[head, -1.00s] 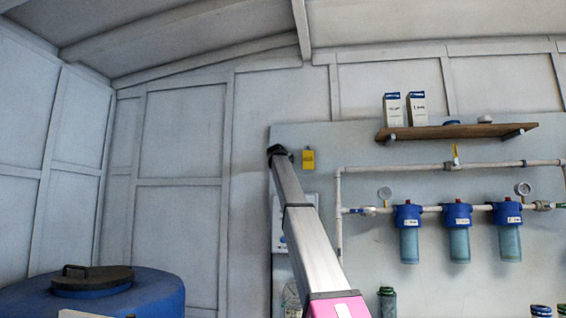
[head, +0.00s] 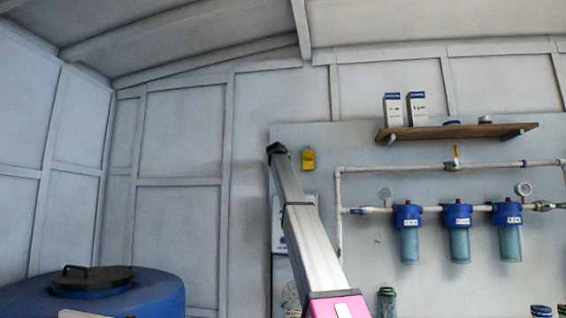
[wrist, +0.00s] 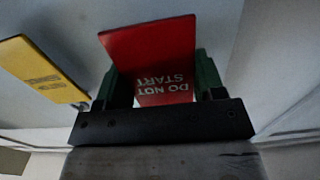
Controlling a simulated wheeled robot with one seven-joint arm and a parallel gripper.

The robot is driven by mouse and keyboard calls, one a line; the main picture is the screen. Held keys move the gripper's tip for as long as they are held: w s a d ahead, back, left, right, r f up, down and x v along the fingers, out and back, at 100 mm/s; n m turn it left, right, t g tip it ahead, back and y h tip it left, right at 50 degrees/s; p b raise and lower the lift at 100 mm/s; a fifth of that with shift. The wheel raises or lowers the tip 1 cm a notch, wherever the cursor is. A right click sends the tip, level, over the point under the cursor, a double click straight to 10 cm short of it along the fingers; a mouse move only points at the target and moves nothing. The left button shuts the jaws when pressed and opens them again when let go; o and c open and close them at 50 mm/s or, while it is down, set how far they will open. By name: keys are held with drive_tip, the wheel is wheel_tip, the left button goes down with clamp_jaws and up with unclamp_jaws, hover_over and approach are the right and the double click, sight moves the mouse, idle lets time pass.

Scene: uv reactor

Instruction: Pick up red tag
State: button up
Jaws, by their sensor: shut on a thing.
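The red tag (wrist: 148,52), with the white words "DO NOT START" upside down, shows in the wrist view. My gripper (wrist: 157,84) has its green fingers on both sides of the tag's lower part and is shut on it. The upper part of the tag stands out beyond the fingers. In the head view the end of my arm (head: 277,150) is up against the wall panel's upper left, and the red tag is hidden there.
A yellow tag (head: 308,159) hangs just right of my arm's end; it also shows in the wrist view (wrist: 42,68). Further right are white pipes (head: 400,169), blue filters (head: 457,215) and a wooden shelf (head: 455,131). A blue barrel (head: 160,292) stands at lower left.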

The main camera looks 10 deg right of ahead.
drive_tip(key=v, duration=1.6)
drive_tip(key=shift+s, duration=0.2)
drive_tip(key=s+d+f, duration=0.1)
drive_tip(key=d+f, duration=0.1)
drive_tip(key=f, duration=1.5)
drive_tip(key=s+d+f+n+g, duration=0.1)
drive_tip(key=s+d+f, duration=0.1)
drive_tip(key=f, duration=1.5)
drive_tip(key=s+d+f+n+g, duration=0.1)
drive_tip(key=d+f, duration=0.1)
drive_tip(key=f, duration=1.6)
drive_tip(key=shift+s+d+y, duration=0.3)
drive_tip(key=shift+d+y, duration=0.1)
drive_tip(key=shift+w, duration=0.1)
drive_tip(key=x, duration=1)
drive_tip(key=shift+r, duration=0.15)
drive_tip(key=shift+w+d, duration=0.1)
